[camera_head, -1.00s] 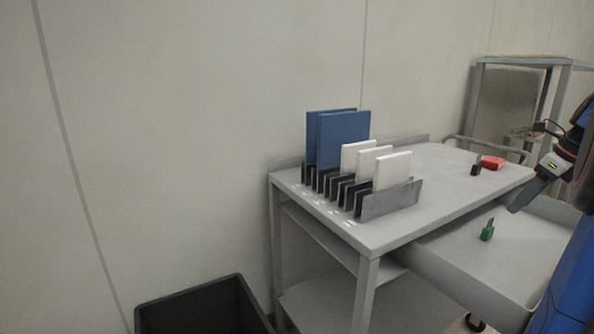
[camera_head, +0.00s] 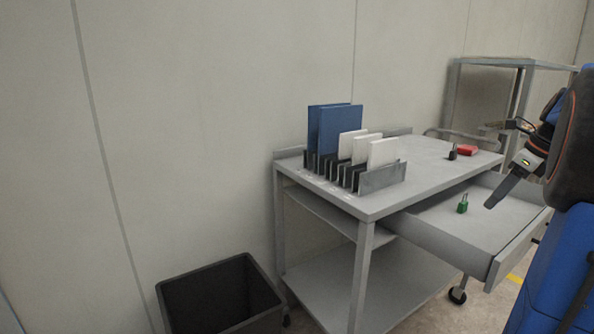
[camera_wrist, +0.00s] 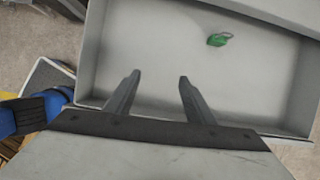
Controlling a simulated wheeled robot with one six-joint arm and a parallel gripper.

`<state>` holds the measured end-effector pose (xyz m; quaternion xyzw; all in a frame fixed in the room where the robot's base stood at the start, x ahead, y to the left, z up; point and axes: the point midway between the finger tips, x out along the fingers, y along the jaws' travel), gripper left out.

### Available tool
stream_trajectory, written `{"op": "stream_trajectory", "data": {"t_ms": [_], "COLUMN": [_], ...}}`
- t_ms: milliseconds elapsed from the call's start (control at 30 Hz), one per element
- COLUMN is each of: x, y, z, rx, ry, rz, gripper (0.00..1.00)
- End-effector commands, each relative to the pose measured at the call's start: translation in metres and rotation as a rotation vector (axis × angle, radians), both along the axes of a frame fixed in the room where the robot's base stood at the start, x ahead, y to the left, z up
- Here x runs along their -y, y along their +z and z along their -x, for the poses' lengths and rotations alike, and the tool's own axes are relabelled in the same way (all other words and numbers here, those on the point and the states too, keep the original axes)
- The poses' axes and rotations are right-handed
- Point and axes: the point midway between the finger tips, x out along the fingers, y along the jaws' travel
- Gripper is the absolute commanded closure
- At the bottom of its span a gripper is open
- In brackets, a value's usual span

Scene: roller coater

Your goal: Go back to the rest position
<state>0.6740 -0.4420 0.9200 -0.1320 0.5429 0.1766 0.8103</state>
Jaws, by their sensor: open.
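My gripper (camera_head: 497,193) is at the right in the head view, above the front of the pulled-out drawer (camera_head: 430,236). In the wrist view my gripper (camera_wrist: 157,80) shows two fingers apart with nothing between them. The drawer shows below and beyond the fingers (camera_wrist: 225,75). A green padlock (camera_head: 463,204) lies in the drawer, apart from the fingers. It also shows in the wrist view (camera_wrist: 218,40).
A grey cart (camera_head: 362,208) carries a rack (camera_head: 383,180) with blue and white panels, a black padlock (camera_head: 452,152) and a red object (camera_head: 467,149). A black bin (camera_head: 215,300) stands at the lower left. A grey shelf frame (camera_head: 455,95) stands behind.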

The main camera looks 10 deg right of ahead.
Motion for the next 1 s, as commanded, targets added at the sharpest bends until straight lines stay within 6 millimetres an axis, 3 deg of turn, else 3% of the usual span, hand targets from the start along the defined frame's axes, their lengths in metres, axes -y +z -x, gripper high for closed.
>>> {"op": "stream_trajectory", "data": {"t_ms": [267,467,767,1000], "x": [-0.039,-0.08,-0.177,-0.254], "y": [-0.003,-0.007,-0.025,-0.05], "z": [-0.002,0.0,0.02,0.055], "rx": [0.008,0.017,0.048,0.085], "ry": [0.155,0.331,0.792,1.242], "rz": [0.066,0.141,0.334,0.517], "gripper": [0.51,0.51,0.51,0.51]}}
